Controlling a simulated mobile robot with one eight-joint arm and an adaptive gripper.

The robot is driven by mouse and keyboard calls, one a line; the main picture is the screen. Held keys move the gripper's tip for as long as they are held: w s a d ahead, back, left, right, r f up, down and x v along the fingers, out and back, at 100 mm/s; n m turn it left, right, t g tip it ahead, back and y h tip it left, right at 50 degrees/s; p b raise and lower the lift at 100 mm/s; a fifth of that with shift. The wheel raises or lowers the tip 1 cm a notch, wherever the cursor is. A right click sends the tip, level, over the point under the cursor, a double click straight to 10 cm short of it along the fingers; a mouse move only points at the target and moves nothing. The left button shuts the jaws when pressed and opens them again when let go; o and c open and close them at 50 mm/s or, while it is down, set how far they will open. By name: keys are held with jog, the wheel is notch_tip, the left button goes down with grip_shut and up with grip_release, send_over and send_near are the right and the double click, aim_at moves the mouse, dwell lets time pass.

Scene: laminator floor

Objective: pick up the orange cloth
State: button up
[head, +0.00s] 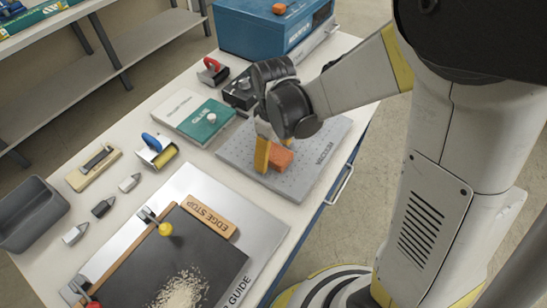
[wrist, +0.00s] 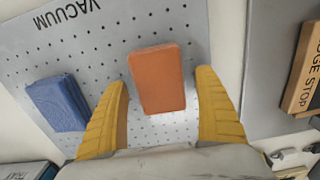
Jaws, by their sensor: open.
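The orange cloth (wrist: 158,78) is a folded, block-like rectangle lying on the grey perforated vacuum plate (wrist: 60,52). In the head view the orange cloth (head: 281,159) shows beside my gripper, partly covered by it. My gripper (wrist: 166,125) is open, with its yellow fingers on either side of the cloth's near end in the wrist view. The fingers look apart from the cloth, and nothing is held. In the head view my gripper (head: 265,155) points down over the plate.
A folded blue cloth (wrist: 57,102) lies on the plate, left of my left finger in the wrist view. The edge stop (head: 207,214), a green glue box (head: 206,123), several hand tools and a blue machine (head: 262,35) stand around the plate.

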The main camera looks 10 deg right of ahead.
aim_at(274, 152)
jog(key=c, duration=1.3)
jog(key=shift+o, duration=0.2)
notch_tip(274, 152, up, 5)
jog(key=p, duration=0.2)
jog(key=shift+f+p, duration=0.2)
jog(key=shift+p, duration=0.15)
jog(key=s+d+r+p, duration=0.2)
jog(key=d+r, duration=0.1)
jog(key=d, duration=0.2)
jog(key=s+d+r+p, duration=0.1)
jog(key=s+d+r, duration=0.2)
jog(key=d, duration=0.2)
jog(key=shift+d+r+p, duration=0.15)
jog(key=shift+d+p, duration=0.2)
jog(key=o, duration=0.6)
jog(key=c, duration=0.5)
jog(key=shift+w+a, duration=0.1)
